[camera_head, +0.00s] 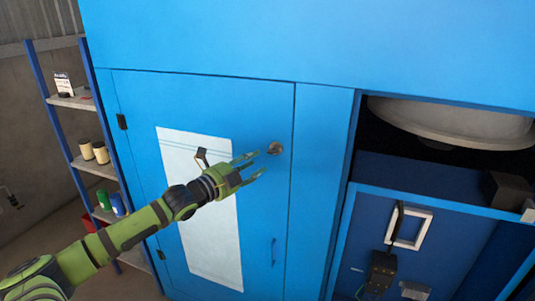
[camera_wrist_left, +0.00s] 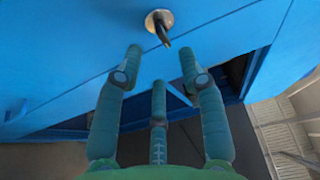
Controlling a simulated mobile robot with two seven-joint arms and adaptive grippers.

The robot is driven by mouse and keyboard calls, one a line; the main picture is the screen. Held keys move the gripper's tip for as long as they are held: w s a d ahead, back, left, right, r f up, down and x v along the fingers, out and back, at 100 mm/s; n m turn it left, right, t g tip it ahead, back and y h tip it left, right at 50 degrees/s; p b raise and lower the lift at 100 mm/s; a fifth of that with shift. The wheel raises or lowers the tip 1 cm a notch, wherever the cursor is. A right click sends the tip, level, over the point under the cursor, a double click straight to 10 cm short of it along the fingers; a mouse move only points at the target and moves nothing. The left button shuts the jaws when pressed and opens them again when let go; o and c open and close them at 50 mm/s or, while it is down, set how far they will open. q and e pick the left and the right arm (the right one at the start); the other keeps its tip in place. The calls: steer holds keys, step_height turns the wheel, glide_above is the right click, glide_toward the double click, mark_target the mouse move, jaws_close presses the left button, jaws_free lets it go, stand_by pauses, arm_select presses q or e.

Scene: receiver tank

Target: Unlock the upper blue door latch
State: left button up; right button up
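The upper blue door (camera_head: 255,100) is flat and looks closed. Its latch (camera_head: 275,148) is a small round metal fitting near the door's right edge. In the left wrist view the latch (camera_wrist_left: 158,20) shows a round plate with a short dark lever sticking out. My left gripper (camera_head: 259,163) is open and empty, just left of and below the latch in the head view. In the left wrist view its three green fingers (camera_wrist_left: 160,62) are spread, with the latch beyond the tips and a visible gap. My right gripper is in neither view.
A white sheet (camera_head: 212,240) is on the door behind my left arm. A small blue handle (camera_head: 273,252) sits lower on the door. A shelf (camera_head: 92,166) with cans stands at left. An open bay at right holds a large round pale part (camera_head: 455,122).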

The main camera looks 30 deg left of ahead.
mark_target(271, 153)
arm_select(q)
steer(key=w, duration=0.1)
steer(key=w+p, duration=0.1)
steer(key=w, duration=0.1)
steer(key=shift+w+d+r+p, duration=0.25)
steer(key=shift+w+d+p, duration=0.1)
steer(key=shift+w+d, duration=0.05)
steer(key=shift+w+d+f+p, duration=0.1)
steer(key=shift+w+f+p, duration=0.1)
steer(key=shift+w, duration=0.4)
steer(key=shift+w+d+f+p, duration=0.1)
steer(key=shift+w+p, duration=0.05)
steer(key=shift+w, duration=0.4)
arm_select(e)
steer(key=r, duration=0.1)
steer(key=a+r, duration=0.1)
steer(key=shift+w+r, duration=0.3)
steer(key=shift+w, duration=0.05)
arm_select(q)
steer(key=shift+c, duration=0.4)
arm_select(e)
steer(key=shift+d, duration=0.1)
arm_select(q)
jaws_close()
